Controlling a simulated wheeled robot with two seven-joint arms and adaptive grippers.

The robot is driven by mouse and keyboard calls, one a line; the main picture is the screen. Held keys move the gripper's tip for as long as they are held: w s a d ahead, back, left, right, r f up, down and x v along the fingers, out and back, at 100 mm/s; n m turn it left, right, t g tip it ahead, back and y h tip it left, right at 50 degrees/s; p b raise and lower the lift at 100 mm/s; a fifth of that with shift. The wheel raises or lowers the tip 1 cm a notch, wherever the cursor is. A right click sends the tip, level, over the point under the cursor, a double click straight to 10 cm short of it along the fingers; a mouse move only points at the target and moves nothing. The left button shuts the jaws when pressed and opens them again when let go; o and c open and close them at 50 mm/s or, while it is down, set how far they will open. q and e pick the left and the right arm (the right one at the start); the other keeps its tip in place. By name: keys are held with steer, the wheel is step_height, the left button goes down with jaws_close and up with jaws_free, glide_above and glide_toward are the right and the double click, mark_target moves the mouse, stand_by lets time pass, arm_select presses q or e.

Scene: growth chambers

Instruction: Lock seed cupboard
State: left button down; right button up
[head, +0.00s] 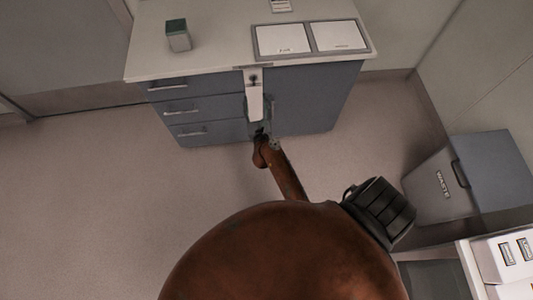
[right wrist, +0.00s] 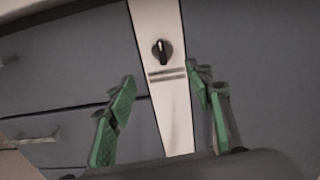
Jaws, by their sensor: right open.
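The seed cupboard (head: 310,98) is the blue-grey unit under a pale worktop, with drawers on its left and a plain front on its right. A pale upright lock strip (head: 255,103) runs between them and carries a dark turn knob (head: 253,79). In the right wrist view the knob (right wrist: 162,52) shows clearly, its pale mark close to upright. My right gripper (head: 259,108) is at the strip, below the knob. In the right wrist view its green-padded fingers (right wrist: 160,88) are apart, one each side of the strip, with nothing between them gripped. My left gripper is out of view.
The worktop (head: 215,62) bears a small grey-green block (head: 178,36) and a tray with two white labelled panels (head: 283,40). The floor left of the cupboard is clear.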

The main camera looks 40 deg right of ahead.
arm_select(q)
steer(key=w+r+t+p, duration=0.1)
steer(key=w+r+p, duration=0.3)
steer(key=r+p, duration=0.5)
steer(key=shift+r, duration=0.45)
arm_select(e)
steer(key=s+a+f+n+g+y, duration=0.1)
steer(key=s+a+f+n+y, duration=0.3)
steer(key=s+f+n, duration=0.4)
steer(key=s+a+f+n+g+y, duration=0.2)
steer(key=s+f+n, duration=0.6)
steer(key=f+n, duration=0.6)
steer(key=shift+s+a+n+y, duration=0.35)
steer(key=shift+a+n+y, duration=0.35)
steer(key=shift+a+y, duration=0.3)
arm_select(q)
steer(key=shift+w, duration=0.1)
arm_select(e)
steer(key=shift+d+f, duration=0.1)
